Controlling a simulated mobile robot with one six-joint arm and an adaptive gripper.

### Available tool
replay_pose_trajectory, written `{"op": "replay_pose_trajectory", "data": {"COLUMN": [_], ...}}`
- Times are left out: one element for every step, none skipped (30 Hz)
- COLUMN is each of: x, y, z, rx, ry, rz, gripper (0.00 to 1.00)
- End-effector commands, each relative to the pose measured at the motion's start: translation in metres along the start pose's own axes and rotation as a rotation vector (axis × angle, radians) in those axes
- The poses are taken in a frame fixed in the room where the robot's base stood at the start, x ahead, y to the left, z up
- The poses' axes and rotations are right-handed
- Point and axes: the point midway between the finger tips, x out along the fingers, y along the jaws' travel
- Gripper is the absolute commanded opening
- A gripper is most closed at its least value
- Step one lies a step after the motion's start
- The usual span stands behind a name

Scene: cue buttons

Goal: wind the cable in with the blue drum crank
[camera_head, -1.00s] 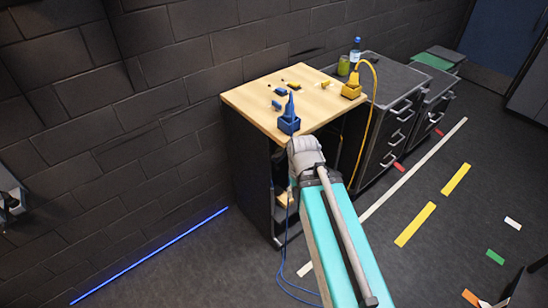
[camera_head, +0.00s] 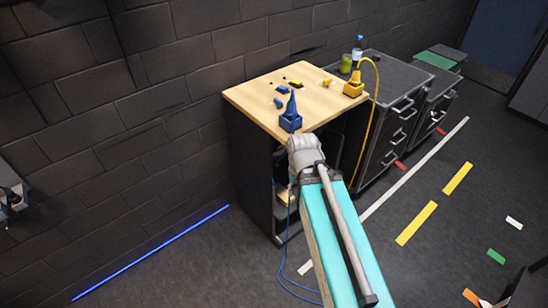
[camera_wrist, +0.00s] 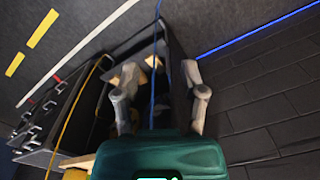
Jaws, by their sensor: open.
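A blue block with a pointed top (camera_head: 290,118) stands at the front edge of the light wooden tabletop (camera_head: 252,97). I cannot make out a crank handle on it. A blue cable (camera_head: 287,240) hangs down the cabinet front to the floor. In the wrist view the blue cable (camera_wrist: 153,85) runs between the two fingers of my gripper (camera_wrist: 160,75). The fingers are spread apart, and I see neither of them closed on the cable. In the head view my wrist is just below the blue block, and the fingers are hidden there.
A yellow block (camera_head: 353,86) with a yellow cable (camera_head: 372,125) stands at the tabletop's right corner. Small blue, black and yellow pieces lie on the top. A bottle (camera_head: 357,48) and a green jar (camera_head: 346,64) stand behind on a dark drawer cabinet (camera_head: 400,78).

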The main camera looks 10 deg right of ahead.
Motion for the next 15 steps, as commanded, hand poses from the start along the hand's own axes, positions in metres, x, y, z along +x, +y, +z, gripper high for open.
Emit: {"op": "replay_pose_trajectory", "data": {"x": [0.0,0.0,0.0,0.0,0.0,0.0,0.0,0.0,0.0,0.0,0.0001,0.0006,0.0013,0.0023,0.0042], "y": [0.0,0.0,0.0,0.0,0.0,0.0,0.0,0.0,0.0,0.0,0.0,0.0002,0.0004,0.0008,0.0015], "z": [0.0,0.0,0.0,0.0,0.0,0.0,0.0,0.0,0.0,0.0,0.0,-0.0003,-0.0007,-0.0012,-0.0024], "rx": [0.0,0.0,0.0,0.0,0.0,0.0,0.0,0.0,0.0,0.0,0.0,0.0,0.0,0.0,-0.001], "ry": [0.0,0.0,0.0,0.0,0.0,0.0,0.0,0.0,0.0,0.0,0.0,0.001,0.003,0.005,0.009], "rz": [0.0,0.0,0.0,0.0,0.0,0.0,0.0,0.0,0.0,0.0,0.0,0.001,0.002,0.004,0.007], "gripper": [0.54,0.54,0.54,0.54,0.54,0.54,0.54,0.54,0.54,0.58,0.64,0.71,0.71,0.71,0.71]}}
